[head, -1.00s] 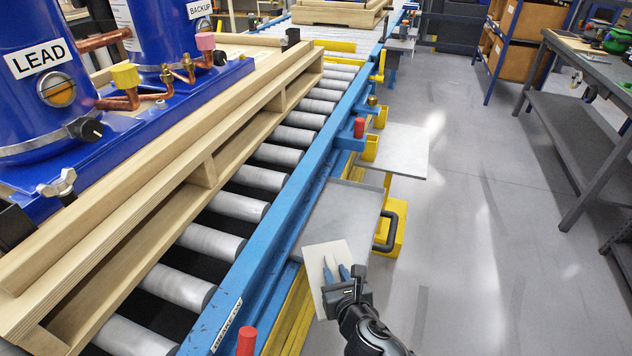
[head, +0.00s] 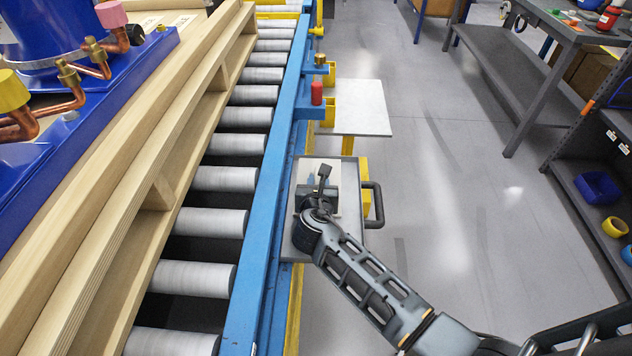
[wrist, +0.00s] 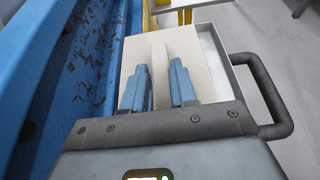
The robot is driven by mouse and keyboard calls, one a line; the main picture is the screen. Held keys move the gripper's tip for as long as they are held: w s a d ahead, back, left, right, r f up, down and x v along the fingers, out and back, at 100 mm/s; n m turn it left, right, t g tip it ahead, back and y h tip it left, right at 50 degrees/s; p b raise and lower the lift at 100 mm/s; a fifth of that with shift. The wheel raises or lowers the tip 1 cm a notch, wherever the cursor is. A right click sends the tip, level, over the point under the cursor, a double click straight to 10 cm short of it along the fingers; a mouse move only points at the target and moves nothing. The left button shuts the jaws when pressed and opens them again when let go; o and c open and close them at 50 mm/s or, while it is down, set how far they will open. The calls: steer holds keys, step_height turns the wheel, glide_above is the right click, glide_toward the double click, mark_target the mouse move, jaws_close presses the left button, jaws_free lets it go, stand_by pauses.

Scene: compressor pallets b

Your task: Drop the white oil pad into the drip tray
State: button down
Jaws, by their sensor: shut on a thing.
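The white oil pad (head: 346,176) is a thin off-white sheet, also in the wrist view (wrist: 190,50). My gripper (head: 320,182) is shut on a raised fold in its middle, between two blue fingers (wrist: 157,80). The drip tray (head: 298,245) is a shallow grey tray with a black handle on its right, beside the blue conveyor rail. The pad and gripper are over the tray and hide much of its inside. In the wrist view the tray's rim (wrist: 213,45) shows to the right of the pad. I cannot tell whether the pad touches the tray.
The blue rail (head: 262,215) and rollers (head: 215,222) run along the left, with a wooden pallet (head: 165,150) bearing blue equipment. A pale grey plate (head: 360,108) lies beyond the tray. Grey floor is clear to the right; a workbench (head: 530,65) stands farther off.

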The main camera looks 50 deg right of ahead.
steer(key=shift+f+b, duration=2.25)
steer(key=shift+f, duration=0.05)
steer(key=shift+r, duration=0.1)
steer(key=c, duration=0.8)
jaws_free()
steer(key=shift+p+v, duration=0.35)
steer(key=shift+v, duration=3.6)
